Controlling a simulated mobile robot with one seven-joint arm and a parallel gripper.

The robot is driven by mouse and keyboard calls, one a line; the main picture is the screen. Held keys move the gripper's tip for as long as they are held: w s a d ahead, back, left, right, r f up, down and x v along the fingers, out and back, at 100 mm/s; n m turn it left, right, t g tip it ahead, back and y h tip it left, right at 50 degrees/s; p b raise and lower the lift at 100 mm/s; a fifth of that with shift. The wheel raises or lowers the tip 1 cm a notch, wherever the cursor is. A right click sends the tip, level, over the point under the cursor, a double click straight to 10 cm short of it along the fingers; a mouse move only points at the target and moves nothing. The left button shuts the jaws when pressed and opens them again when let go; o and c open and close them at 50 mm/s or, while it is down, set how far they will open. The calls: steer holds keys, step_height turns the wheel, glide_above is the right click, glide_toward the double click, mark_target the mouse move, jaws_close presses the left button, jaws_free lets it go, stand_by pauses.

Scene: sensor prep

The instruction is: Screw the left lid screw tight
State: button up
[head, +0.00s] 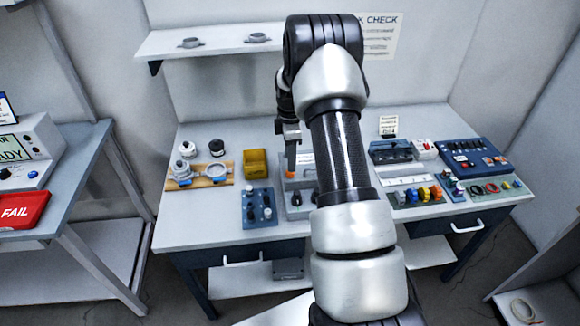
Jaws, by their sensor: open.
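My gripper (291,166) hangs pointing down over the middle of the workbench, seen from the side, open. Below and around its fingertips is a light grey housing (297,199) with a dark round part on its front. My arm covers the right part of this housing. The lid screws are too small or hidden, so I cannot pick out the left one or tell whether the fingers touch it.
Left of the housing are a blue block with dark knobs (259,208), a yellow bin (256,164) and a wooden board with ring clamps (199,175). The bench's front left is clear.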

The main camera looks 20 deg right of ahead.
mark_target(290, 174)
step_height(290, 174, down, 5)
steer(key=shift+r, duration=0.1)
stand_by(0.3)
jaws_close()
